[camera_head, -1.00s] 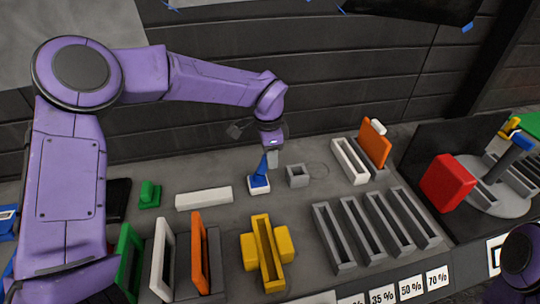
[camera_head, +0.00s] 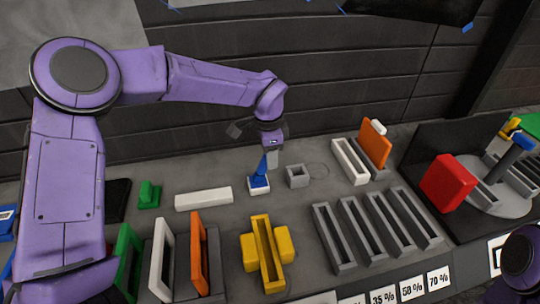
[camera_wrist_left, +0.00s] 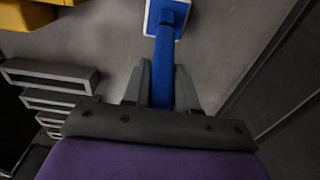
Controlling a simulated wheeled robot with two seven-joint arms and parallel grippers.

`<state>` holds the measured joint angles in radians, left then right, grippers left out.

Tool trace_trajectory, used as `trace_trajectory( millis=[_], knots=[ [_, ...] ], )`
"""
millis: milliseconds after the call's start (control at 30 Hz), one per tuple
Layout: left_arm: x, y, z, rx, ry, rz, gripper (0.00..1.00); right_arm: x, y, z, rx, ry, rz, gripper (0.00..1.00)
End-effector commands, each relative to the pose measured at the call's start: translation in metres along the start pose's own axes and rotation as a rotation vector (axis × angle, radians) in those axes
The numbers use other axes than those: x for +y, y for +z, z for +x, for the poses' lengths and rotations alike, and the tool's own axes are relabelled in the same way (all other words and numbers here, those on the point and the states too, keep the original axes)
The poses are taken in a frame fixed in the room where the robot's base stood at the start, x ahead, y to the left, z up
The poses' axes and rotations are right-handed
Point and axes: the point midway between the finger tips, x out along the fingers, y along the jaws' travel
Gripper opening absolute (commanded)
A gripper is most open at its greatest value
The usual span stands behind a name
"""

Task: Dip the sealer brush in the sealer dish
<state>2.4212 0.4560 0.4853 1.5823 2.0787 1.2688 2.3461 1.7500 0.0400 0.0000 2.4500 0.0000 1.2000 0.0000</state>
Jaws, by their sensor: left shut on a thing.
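The blue sealer brush (camera_head: 261,168) stands slightly tilted in the head view, its lower end at the small white-rimmed dish with blue inside (camera_head: 259,187). My left gripper (camera_head: 271,156) is shut on the brush's handle from above. In the left wrist view my left gripper (camera_wrist_left: 163,88) has its fingers on both sides of the blue handle (camera_wrist_left: 163,62), which runs up to the dish (camera_wrist_left: 178,8). I cannot tell whether the brush's tip touches the dish's bottom. My right gripper is not in view.
A small grey square holder (camera_head: 297,176) stands right of the dish. A white bar (camera_head: 204,198) lies to its left, and a yellow holder (camera_head: 263,250) stands in front. Grey slotted racks (camera_head: 334,243) are at the front right. The dark wall is behind.

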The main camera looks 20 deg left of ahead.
Motion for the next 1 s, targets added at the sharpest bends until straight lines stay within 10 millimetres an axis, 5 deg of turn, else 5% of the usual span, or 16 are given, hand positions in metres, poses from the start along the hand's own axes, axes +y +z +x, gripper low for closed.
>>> trace_trajectory(
  millis=[167, 1000],
  knots=[
    [0.001, 0.001, 0.001, -0.004, 0.004, -0.001, 0.00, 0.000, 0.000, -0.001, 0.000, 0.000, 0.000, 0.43],
    [0.000, -0.003, -0.070, 0.000, 0.001, -0.001, 0.00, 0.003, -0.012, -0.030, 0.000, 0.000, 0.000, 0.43]
  ],
)
